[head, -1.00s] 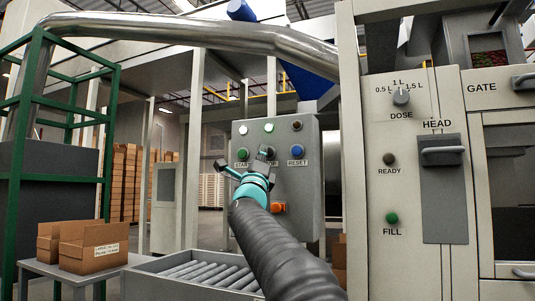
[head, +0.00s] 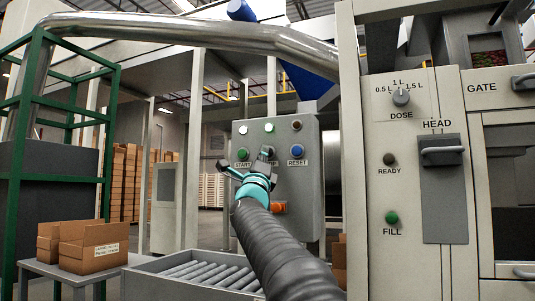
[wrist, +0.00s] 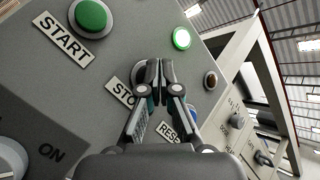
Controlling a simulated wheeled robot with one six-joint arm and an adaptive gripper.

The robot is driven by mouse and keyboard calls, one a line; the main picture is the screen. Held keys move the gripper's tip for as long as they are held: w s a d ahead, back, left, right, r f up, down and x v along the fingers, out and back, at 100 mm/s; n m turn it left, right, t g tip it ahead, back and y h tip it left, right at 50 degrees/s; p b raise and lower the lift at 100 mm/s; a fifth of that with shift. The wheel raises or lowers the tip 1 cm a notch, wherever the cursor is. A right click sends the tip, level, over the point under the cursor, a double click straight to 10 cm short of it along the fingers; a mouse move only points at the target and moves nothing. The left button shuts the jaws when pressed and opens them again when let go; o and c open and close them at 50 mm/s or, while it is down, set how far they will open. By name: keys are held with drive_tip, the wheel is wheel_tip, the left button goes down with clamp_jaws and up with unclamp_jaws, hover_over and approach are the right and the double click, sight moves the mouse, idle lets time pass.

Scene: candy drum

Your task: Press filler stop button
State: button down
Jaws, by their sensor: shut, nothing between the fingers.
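The grey control box (head: 306,185) stands ahead in the head view, with a green START button (head: 242,154) and a blue RESET button (head: 297,151). The stop button between them is hidden by my gripper (head: 266,153) in that view. In the wrist view my gripper (wrist: 153,66) is shut and empty, its fingertips over the stop button (wrist: 138,72), whose rim shows just left of them. The STOP label (wrist: 121,91) is partly covered by a finger. I cannot tell whether the tips touch the button. The START button (wrist: 91,15) is at upper left.
Lamps line the box top; the middle one (head: 269,127) is lit green. An orange part (head: 279,208) sits below my gripper. The filler cabinet (head: 385,250) stands close at right. A roller conveyor (head: 212,272) and cardboard boxes (head: 92,246) are at lower left.

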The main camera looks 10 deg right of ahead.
drive_tip(key=shift+w+d, duration=0.25)
drive_tip(key=shift+w, duration=0.1)
idle(0.8)
drive_tip(key=shift+s, duration=0.1)
drive_tip(key=shift+s+a+b, duration=0.45)
drive_tip(key=shift+s+b, duration=0.05)
drive_tip(key=shift+s, duration=0.1)
idle(0.3)
drive_tip(key=shift+s+a+b, duration=0.6)
drive_tip(key=shift+s+a, duration=0.15)
drive_tip(key=shift+s, duration=0.25)
drive_tip(key=shift+s+a+b, duration=0.6)
drive_tip(key=shift+s+a, duration=0.15)
drive_tip(key=shift+s, duration=0.25)
